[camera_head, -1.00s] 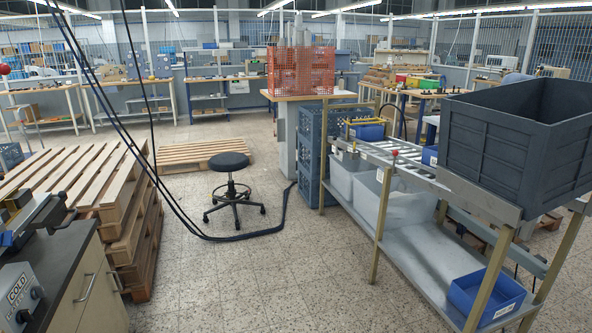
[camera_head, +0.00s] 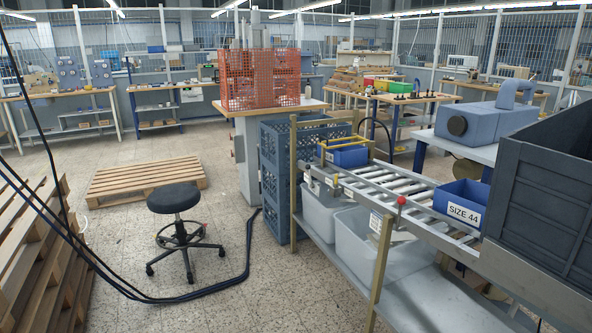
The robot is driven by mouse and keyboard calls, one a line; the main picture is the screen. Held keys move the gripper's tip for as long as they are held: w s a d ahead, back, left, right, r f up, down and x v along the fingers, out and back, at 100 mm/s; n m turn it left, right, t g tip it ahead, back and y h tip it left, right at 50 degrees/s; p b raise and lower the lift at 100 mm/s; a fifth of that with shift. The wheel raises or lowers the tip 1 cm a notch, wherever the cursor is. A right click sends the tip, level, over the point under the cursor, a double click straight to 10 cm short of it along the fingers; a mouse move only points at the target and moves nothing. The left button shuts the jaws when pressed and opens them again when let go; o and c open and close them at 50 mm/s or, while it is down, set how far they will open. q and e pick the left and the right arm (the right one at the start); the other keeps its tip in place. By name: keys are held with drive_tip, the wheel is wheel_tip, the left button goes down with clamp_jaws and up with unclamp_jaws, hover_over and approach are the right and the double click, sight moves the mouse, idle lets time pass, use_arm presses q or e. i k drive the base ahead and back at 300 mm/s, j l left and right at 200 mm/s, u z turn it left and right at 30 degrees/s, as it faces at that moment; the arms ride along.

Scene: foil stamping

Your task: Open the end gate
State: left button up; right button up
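A roller conveyor (camera_head: 385,184) on a brass-coloured frame runs from the right foreground toward the middle. At its far end a yellow bar (camera_head: 338,143) stands across the rollers by a blue bin (camera_head: 348,157); this looks like the end gate and appears shut, though its latch is too small to make out. A second blue bin (camera_head: 462,203), labelled SIZE 44, sits nearer on the conveyor. A large dark grey crate (camera_head: 540,205) stands at the right. Neither of my grippers is in view.
A black stool (camera_head: 174,198) stands on the floor left of the conveyor, with dark cables (camera_head: 247,260) on the floor beside it. Stacked pallets (camera_head: 35,250) fill the left edge. Blue crates (camera_head: 275,185) stand beside the conveyor's far end.

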sight(364, 139)
drive_tip(key=i, duration=2.1)
drive_tip(key=j+u, duration=0.05)
